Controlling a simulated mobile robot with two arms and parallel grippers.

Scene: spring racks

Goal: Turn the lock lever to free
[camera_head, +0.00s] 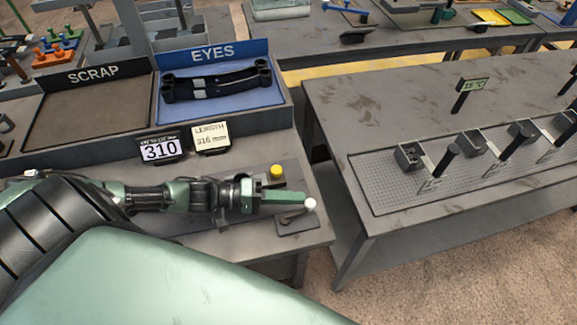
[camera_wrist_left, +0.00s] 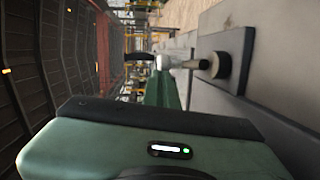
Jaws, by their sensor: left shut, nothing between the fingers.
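The lock lever, with a white round knob (camera_head: 310,205), stands on a small dark plate (camera_head: 297,224) near the front right corner of the left table. My left gripper (camera_head: 300,198) is shut and empty; its green fingers reach right, with their tips right beside the knob. I cannot tell whether they touch it. In the left wrist view the lever's metal arm (camera_wrist_left: 190,64) runs from a dark round pivot (camera_wrist_left: 221,65) to the white knob, close to the green finger (camera_wrist_left: 166,92). My right gripper is not in view.
A yellow button (camera_head: 276,171) stands just behind the gripper. A sign reading 310 (camera_head: 160,149) and a length card (camera_head: 211,138) stand behind the arm. Beyond are a SCRAP tray (camera_head: 85,112) and a blue EYES tray (camera_head: 235,102). Another table (camera_head: 400,100) stands right, across a gap.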

